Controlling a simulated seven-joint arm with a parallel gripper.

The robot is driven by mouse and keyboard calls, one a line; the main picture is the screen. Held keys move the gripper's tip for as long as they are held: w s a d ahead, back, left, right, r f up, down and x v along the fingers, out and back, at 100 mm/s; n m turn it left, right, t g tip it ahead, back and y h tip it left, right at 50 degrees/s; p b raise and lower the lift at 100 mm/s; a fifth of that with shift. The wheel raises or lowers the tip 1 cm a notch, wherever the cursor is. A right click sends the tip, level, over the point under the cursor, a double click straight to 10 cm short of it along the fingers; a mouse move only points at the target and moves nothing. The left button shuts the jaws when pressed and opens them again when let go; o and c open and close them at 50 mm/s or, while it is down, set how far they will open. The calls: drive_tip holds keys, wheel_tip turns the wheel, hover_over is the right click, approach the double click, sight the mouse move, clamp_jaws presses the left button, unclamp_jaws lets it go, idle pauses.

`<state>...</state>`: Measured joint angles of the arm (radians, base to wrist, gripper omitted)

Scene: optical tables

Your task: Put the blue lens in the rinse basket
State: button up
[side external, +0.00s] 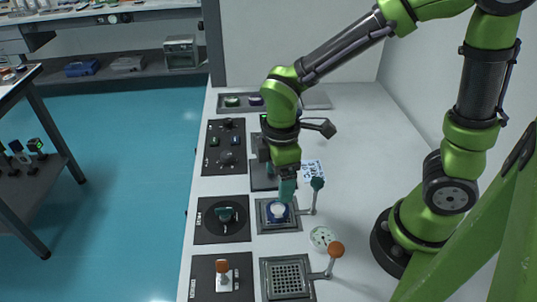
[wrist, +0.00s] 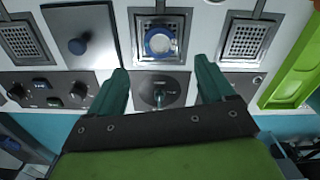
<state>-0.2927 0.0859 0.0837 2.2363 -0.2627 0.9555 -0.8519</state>
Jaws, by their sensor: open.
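The blue lens (side external: 277,211) is a blue round piece with a pale centre. It lies in a square metal basket (side external: 263,226) with a teal-tipped lever handle. The wrist view shows the lens (wrist: 159,42) as a blue ring inside the square rim (wrist: 137,27). I cannot read which basket is the rinse one. My gripper (side external: 287,199) points down just above the lens in the side view and partly covers it. In the wrist view my gripper (wrist: 160,68) has its two teal fingers wide apart, with nothing between them.
A grid basket (side external: 288,276) with an orange-tipped lever stands nearer the camera. A dark plate with a round dial (side external: 222,215) adjoins the lens's basket.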

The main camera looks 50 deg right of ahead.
drive_tip(key=s+d+r+m+t+y, duration=0.1)
drive_tip(key=s+d+r+m+t, duration=0.1)
drive_tip(key=r+m, duration=0.5)
drive_tip(key=s+d+r+m+t+y, duration=0.1)
drive_tip(key=s+d+r+m+t, duration=0.1)
drive_tip(key=d+r+m+t, duration=0.3)
wheel_tip(320, 180, up, 2)
drive_tip(key=m, duration=0.3)
drive_tip(key=shift+s+d+r, duration=0.15)
drive_tip(key=shift+d+r, duration=0.05)
drive_tip(key=shift+d, duration=0.1)
